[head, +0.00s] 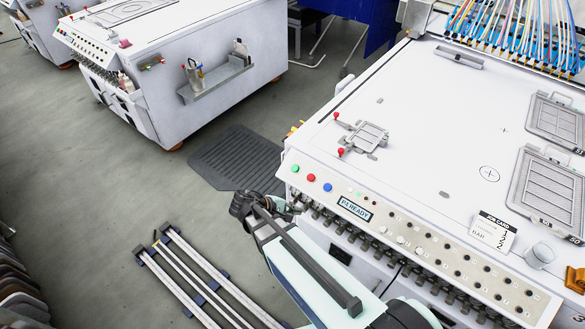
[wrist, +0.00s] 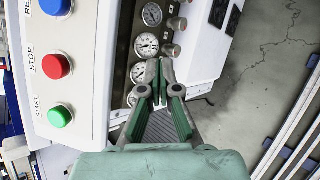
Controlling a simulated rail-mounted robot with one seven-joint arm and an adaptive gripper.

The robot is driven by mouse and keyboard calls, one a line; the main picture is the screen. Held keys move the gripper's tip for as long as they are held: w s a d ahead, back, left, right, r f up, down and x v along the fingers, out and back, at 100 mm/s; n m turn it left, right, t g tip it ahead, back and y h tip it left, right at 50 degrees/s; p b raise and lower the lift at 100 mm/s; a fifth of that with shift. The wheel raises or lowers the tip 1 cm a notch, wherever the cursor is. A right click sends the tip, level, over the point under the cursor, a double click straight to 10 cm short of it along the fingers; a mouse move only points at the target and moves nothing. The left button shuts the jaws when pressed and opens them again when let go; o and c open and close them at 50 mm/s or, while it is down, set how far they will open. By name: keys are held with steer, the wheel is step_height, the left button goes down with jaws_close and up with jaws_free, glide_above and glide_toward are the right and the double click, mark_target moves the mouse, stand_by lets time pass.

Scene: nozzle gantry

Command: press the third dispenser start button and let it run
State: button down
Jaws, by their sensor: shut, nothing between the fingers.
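The near white dispenser (head: 440,130) has a sloped front panel with a green button (head: 294,168), a red button (head: 311,177) and a blue button (head: 328,187) at its left end. A display (head: 354,208) beside them reads READY after a short code. In the wrist view the green START button (wrist: 60,116), red STOP button (wrist: 56,66) and blue button (wrist: 55,6) lie left of my gripper (wrist: 160,72). My gripper is shut and empty, its fingertips over the gauges (wrist: 146,45) below the panel. In the head view my gripper (head: 282,207) is just below the green button, apart from it.
A row of valves (head: 350,232) runs under the panel. A second white machine (head: 190,60) with its own buttons stands at the back left. A dark mat (head: 237,158) and metal rails (head: 185,270) lie on the floor.

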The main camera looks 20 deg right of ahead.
mark_target(295, 168)
steer(key=w+a+r+n+t+h, duration=0.1)
steer(key=w+r, duration=0.3)
steer(key=r, duration=0.4)
steer(key=w+a+r+t+h, duration=0.2)
steer(key=w+r+h, duration=0.1)
steer(key=r, duration=0.6)
steer(key=shift+w+n+t+h, duration=0.4)
steer(key=shift+w, duration=0.35)
steer(key=shift+d+f, duration=0.1)
steer(key=shift+f, duration=0.1)
steer(key=d+f+b, duration=0.1)
steer(key=f, duration=0.1)
steer(key=w+d+f, duration=0.1)
steer(key=f, duration=0.1)
steer(key=w+d+f+b, duration=0.1)
steer(key=f, duration=0.1)
steer(key=shift+w+b, duration=0.25)
steer(key=shift+b, duration=0.1)
steer(key=shift+w+d+f+b, duration=0.25)
steer(key=shift+d+f+b, duration=0.05)
steer(key=shift+d+f, duration=0.2)
steer(key=shift+f, duration=0.15)
steer(key=shift+w+d+f+b, duration=0.1)
steer(key=shift+w+f+b, duration=0.1)
steer(key=shift+b, duration=0.15)
